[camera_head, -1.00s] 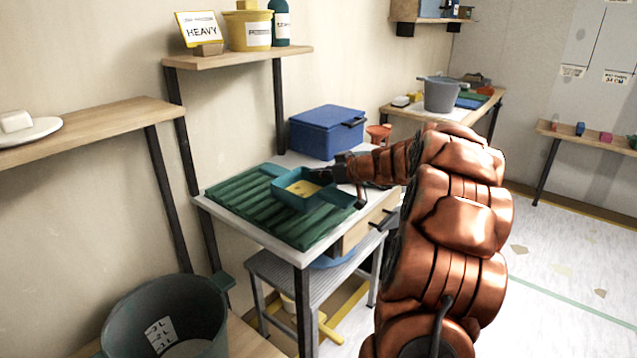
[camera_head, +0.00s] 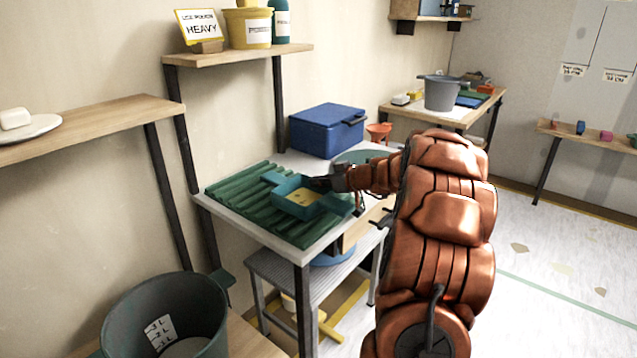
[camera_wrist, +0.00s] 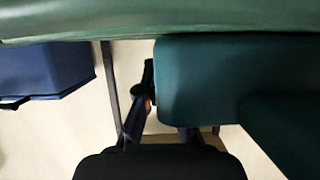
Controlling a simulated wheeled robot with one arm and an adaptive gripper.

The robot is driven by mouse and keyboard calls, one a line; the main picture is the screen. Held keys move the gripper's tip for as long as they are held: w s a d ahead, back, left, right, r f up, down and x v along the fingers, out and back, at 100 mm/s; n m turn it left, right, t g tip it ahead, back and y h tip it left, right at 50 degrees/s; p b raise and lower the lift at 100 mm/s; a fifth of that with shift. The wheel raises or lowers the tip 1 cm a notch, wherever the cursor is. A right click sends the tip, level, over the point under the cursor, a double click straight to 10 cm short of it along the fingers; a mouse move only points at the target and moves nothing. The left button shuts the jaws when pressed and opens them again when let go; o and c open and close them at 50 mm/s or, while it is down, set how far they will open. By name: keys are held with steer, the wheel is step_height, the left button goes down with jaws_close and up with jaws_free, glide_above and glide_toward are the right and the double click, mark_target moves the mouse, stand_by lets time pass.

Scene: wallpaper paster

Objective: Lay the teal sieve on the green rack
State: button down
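The teal sieve (camera_head: 290,209) is a square box with a side tab at each end and a yellowish inside with dark spots. It is level over the right part of the ribbed green rack (camera_head: 235,196) on the white table; I cannot tell whether its underside touches the ribs. My gripper (camera_head: 318,183) is at the sieve's back right edge. In the wrist view, the fingers (camera_wrist: 160,118) meet the sieve's wall (camera_wrist: 200,75), one at its edge and one partly hidden behind it. The grip looks shut on this wall.
A blue lidded box (camera_head: 327,131) stands behind on the table, with an orange funnel-like item (camera_head: 379,132) and a green round piece (camera_head: 362,156) near it. A shelf with a yellow bucket (camera_head: 248,29) is above. A large dark bin (camera_head: 165,318) stands at the front left.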

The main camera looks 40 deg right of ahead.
steer(key=c, duration=1.3)
jaws_free()
steer(key=shift+r+p, duration=0.15)
steer(key=shift+p, duration=0.2)
steer(key=v, duration=1.2)
